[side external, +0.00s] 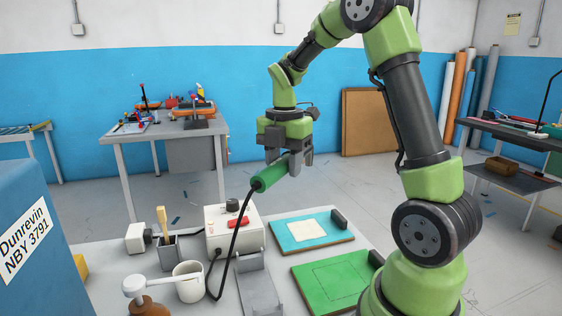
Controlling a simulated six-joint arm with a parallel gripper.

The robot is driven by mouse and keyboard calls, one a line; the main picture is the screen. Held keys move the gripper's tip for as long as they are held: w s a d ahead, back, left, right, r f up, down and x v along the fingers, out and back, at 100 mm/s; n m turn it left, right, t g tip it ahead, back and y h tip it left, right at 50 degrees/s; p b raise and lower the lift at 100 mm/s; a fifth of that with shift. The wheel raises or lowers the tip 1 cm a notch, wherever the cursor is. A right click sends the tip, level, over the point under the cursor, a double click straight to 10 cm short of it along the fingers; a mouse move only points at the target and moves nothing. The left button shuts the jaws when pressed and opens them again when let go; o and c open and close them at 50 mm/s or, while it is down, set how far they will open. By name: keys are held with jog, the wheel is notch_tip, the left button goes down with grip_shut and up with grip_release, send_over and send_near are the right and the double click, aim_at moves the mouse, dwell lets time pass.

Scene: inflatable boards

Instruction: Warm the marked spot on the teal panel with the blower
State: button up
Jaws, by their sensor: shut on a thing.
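My gripper (285,162) is in the air above the back of the table, shut on the green handle of the blower (267,180). The blower is tilted, and a black cord runs from its near end down to the table. Its far end is partly hidden by the gripper's fingers. The teal panel (281,242) lies flat on the table, below and to the right of the gripper, with a pale square (300,232) on it and a dark block at its right edge. No other mark on the panel can be made out.
A white control box (222,241) with a dark knob and a red switch stands left of the teal panel. A green panel (330,286) lies in front, beside my arm's base. A grey cradle (257,286), a white mug (187,283) and a brush pot (167,250) stand left.

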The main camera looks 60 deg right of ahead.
notch_tip(320, 180, down, 11)
jog(key=shift+f, duration=0.15)
dwell(0.4)
jog(key=shift+a, duration=0.1)
jog(key=a+r+m, duration=0.3)
jog(key=a+m, duration=0.4)
jog(key=m, duration=0.2)
jog(key=w+a+r+m, duration=0.1)
jog(key=a+r+m, duration=0.2)
jog(key=a+m, duration=0.3)
jog(key=shift+a+r+m, duration=0.25)
jog(key=shift+a+m, duration=0.1)
jog(key=shift+m, duration=1.15)
jog(key=shift+w, duration=0.1)
dwell(0.5)
notch_tip(320, 180, up, 12)
dwell(0.6)
